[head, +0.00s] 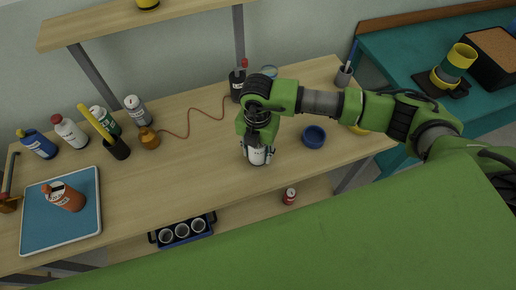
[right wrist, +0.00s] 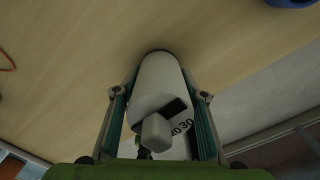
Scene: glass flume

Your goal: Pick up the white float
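A white, bottle-like cylinder with dark printing (head: 257,155), which looks like the white float, stands upright near the front edge of the wooden bench. My right gripper (head: 258,143) points down over it. In the right wrist view the white cylinder (right wrist: 160,85) lies between the two fingers of the right gripper (right wrist: 160,100), with a grey-white cap nearest the camera. One finger is on each side, very close to its wall. Whether they press on it cannot be told. My left gripper is not in view.
A blue bowl (head: 314,136) is just right of the gripper. A dark bottle with a red top (head: 237,85) stands behind. Several bottles and a blue tray (head: 88,228) are at the left. A shelf (head: 140,22) overhangs the back. The bench middle is fairly clear.

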